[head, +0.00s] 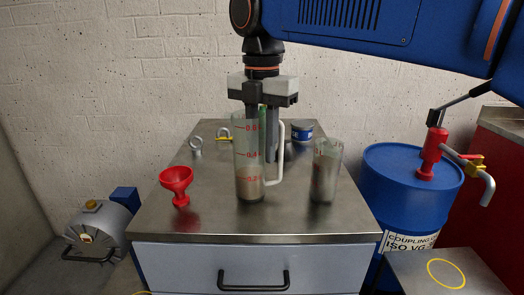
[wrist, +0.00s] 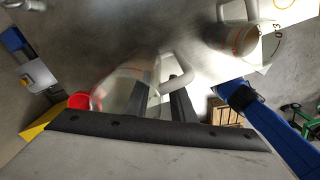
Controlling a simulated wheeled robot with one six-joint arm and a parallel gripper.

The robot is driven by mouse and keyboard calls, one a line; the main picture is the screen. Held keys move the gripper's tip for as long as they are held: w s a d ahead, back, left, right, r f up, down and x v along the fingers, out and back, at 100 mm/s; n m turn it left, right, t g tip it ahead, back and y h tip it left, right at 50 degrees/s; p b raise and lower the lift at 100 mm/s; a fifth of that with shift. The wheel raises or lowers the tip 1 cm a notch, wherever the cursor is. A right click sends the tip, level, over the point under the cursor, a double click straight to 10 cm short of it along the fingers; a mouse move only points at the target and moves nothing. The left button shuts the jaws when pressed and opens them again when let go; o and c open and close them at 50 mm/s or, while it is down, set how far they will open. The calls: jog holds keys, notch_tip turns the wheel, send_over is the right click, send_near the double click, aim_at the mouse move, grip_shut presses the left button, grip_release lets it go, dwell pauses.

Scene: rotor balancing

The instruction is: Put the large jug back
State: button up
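The large jug (head: 246,178) is a tall clear vessel with red marks and a white handle. It appears to stand upright on the steel bench top. My gripper (head: 263,150) points down close to it, its dark fingers seen partly through the jug and partly inside the handle loop. In the wrist view the fingers (wrist: 164,103) stand apart, right by the jug (wrist: 112,82) and its handle (wrist: 184,70). Whether they clamp the handle or wall is unclear. A smaller jug (head: 325,172) stands to the right.
A red funnel (head: 176,181) stands left on the bench (head: 215,222). Eyebolts (head: 196,145) and a blue tin (head: 302,132) are further back. A blue drum (head: 408,190) with a red pump (head: 432,155) is right of the bench. A low grey surface (head: 415,268) bears a yellow ring.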

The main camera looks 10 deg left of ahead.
notch_tip(320, 180, up, 11)
dwell(0.4)
